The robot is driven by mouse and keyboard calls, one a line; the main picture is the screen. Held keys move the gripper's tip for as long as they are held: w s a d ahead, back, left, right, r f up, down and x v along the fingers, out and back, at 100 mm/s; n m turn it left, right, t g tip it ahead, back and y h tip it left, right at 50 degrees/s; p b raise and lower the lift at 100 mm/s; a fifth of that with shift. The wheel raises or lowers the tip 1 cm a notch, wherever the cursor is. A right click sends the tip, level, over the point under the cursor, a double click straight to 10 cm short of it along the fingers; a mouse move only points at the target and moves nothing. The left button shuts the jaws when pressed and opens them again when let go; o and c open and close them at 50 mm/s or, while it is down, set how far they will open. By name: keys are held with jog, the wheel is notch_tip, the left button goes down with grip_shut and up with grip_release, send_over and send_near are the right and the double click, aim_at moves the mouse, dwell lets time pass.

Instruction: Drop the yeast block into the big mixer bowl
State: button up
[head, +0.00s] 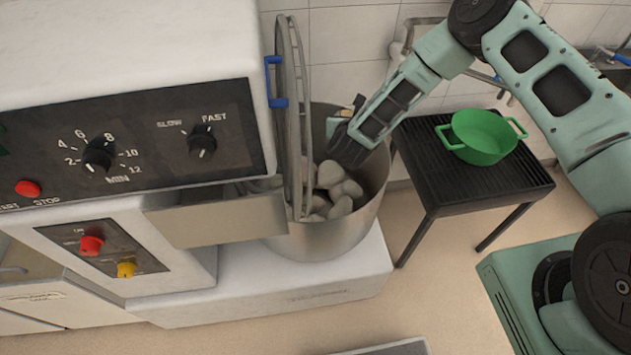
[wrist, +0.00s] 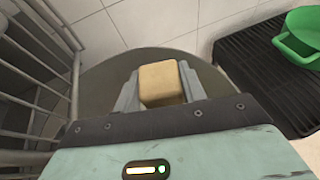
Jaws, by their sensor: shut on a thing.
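The yeast block (wrist: 161,84) is a small tan block between my gripper's jaws in the wrist view. My gripper (wrist: 160,92) is shut on it. In the head view my gripper (head: 349,120) is at the mouth of the big mixer bowl, and a small pale part at its tip may be the block. The big mixer bowl (head: 372,185) is a steel bowl with several pale lumps (head: 336,188) inside. Its wire guard (head: 292,110) stands raised on the left side of the bowl. In the wrist view the bowl's grey wall (wrist: 100,75) shows behind the block.
The mixer body (head: 110,130) with dials fills the left. A green pot (head: 483,137) stands on a black slatted table (head: 420,145) right of the bowl. The raised guard bars (wrist: 72,70) are close on the left in the wrist view. A tiled wall is behind.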

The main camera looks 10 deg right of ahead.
notch_tip(320, 180, down, 6)
jog(key=b, duration=0.3)
jog(key=shift+r, duration=0.1)
jog(key=o, duration=1.1)
jog(key=shift+s, duration=0.15)
jog(key=b+v, duration=0.4)
jog(key=v, duration=1.3)
jog(key=shift+r, duration=0.15)
